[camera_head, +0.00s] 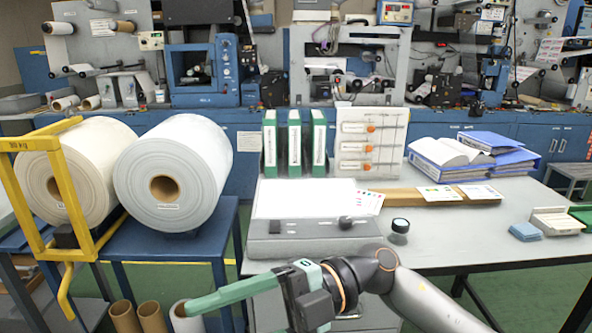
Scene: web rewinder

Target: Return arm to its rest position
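My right arm comes in from the lower right and reaches left across the front edge of the grey table. Its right gripper (192,307) points left with a long green finger, in front of the lightbox and above the floor near the cardboard cores. Only one finger shows clearly, so I cannot tell whether it is open or shut. I see nothing hanging from it. My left arm and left gripper are not in view.
The grey lightbox (310,237) stands on the table close behind my arm, with a black loupe (400,226) to its right. Two large white rolls (172,172) rest on a blue stand at left, beside a yellow frame (62,180). Cardboard cores (152,318) stand below the gripper.

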